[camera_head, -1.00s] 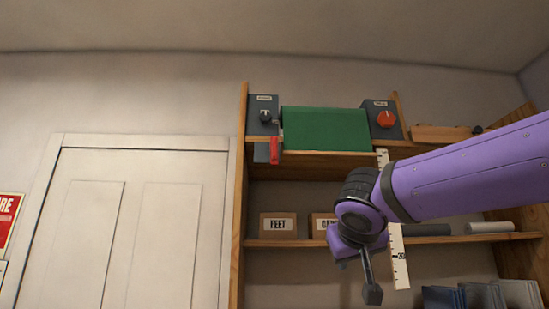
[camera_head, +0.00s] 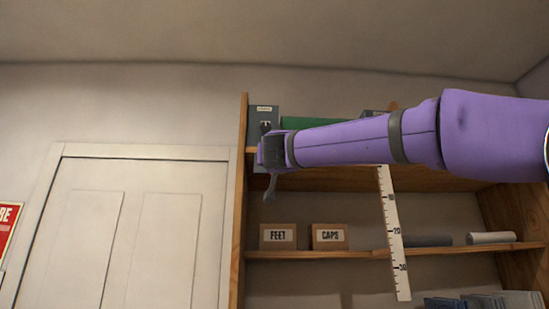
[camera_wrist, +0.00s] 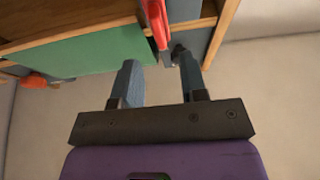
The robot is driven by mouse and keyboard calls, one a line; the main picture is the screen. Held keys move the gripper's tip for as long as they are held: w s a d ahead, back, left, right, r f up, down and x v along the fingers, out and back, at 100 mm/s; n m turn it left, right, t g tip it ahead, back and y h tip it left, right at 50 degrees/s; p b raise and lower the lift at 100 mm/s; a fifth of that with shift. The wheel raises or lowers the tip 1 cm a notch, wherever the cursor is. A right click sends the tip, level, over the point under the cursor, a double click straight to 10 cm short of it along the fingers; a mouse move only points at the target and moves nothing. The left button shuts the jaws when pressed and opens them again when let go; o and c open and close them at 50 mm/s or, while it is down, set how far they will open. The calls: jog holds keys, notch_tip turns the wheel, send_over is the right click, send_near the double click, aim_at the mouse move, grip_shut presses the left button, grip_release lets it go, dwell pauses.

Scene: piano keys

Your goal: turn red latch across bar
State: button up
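The red latch (camera_wrist: 157,24) shows in the wrist view at the top, hanging by the edge of the wooden shelf. In the head view it is hidden behind my arm. My gripper (camera_wrist: 155,60) is open, its two grey fingers apart. The latch's lower end lies near the gap between the fingertips; I cannot tell whether they touch it. In the head view my gripper (camera_head: 270,188) is in front of the upper shelf's left end. The bar is not clearly identifiable. A grey box (camera_head: 264,112) with a dark knob stands above my gripper.
A green panel (camera_wrist: 95,52) lies beside the latch, with a red knob (camera_wrist: 35,81) beyond it. The shelf's wooden side post (camera_head: 239,200) is close to my gripper. Boxes marked FEET (camera_head: 278,236) and CAPS (camera_head: 329,236) and a hanging ruler (camera_head: 394,235) are below.

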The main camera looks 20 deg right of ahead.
jog(key=x, duration=0.7)
jog(key=shift+w+d, duration=0.1)
jog(key=shift+w, duration=0.2)
jog(key=c, duration=0.7)
